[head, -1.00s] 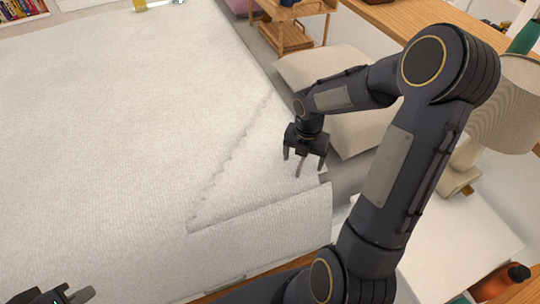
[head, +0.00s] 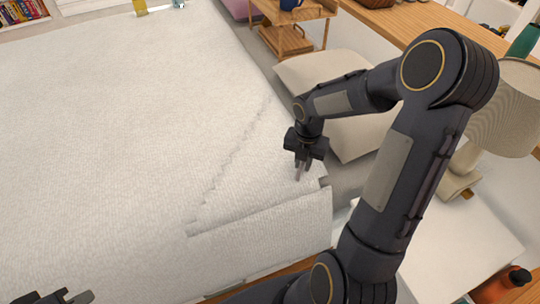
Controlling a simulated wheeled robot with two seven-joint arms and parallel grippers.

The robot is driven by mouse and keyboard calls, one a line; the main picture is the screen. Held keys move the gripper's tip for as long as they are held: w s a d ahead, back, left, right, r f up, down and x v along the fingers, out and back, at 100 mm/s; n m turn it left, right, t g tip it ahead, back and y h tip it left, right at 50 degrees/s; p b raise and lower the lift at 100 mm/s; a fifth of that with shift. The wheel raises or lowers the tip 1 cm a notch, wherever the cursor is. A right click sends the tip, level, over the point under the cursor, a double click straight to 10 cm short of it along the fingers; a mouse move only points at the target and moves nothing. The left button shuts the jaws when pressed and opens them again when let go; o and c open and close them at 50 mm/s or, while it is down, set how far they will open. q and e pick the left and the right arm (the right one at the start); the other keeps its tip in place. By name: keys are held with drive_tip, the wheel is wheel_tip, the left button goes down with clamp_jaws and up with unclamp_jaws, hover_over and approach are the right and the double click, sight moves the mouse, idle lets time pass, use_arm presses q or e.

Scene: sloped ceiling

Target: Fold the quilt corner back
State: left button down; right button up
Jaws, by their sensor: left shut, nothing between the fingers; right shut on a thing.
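The white knitted quilt (head: 110,120) covers the bed and hangs over its near side. A jagged crease runs diagonally across it near the right edge, bounding a triangular area (head: 245,180) of quilt. My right gripper (head: 300,174) reaches down onto this area near the quilt's right edge. It is shut on the quilt cloth; the fingertips are small, so the exact pinch is hard to see. My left gripper (head: 80,297) is shut and empty at the bottom left corner, partly cut off by the frame.
A pillow (head: 350,135) lies beyond my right arm. A lamp (head: 500,105) and a white bedside surface (head: 450,240) are at the right, with an orange bottle (head: 500,287). A wooden cart (head: 290,35) stands at the back. The quilt's left part is clear.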

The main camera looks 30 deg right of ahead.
drive_tip(key=shift+s+f, duration=0.15)
drive_tip(key=shift+f, duration=0.1)
clamp_jaws()
drive_tip(key=shift+r+p, duration=0.5)
drive_tip(key=shift+w+a+r+p, duration=0.1)
drive_tip(key=shift+w+r+p, duration=0.1)
drive_tip(key=shift+r+p, duration=0.35)
drive_tip(key=shift+w+a+r+p, duration=0.1)
drive_tip(key=shift+w+r+p, duration=0.1)
drive_tip(key=shift+r+p, duration=0.3)
drive_tip(key=shift+w+r+p, duration=0.15)
drive_tip(key=shift+r+p, duration=0.35)
drive_tip(key=shift+r, duration=0.15)
drive_tip(key=shift+w+a+r+p, duration=0.15)
drive_tip(key=shift+r+p, duration=0.3)
drive_tip(key=shift+p, duration=0.05)
drive_tip(key=shift+w+a+r+p, duration=0.1)
drive_tip(key=shift+r+p, duration=0.35)
drive_tip(key=shift+w+r+g+h, duration=0.1)
drive_tip(key=shift+g+h, duration=0.2)
drive_tip(key=shift+r, duration=0.1)
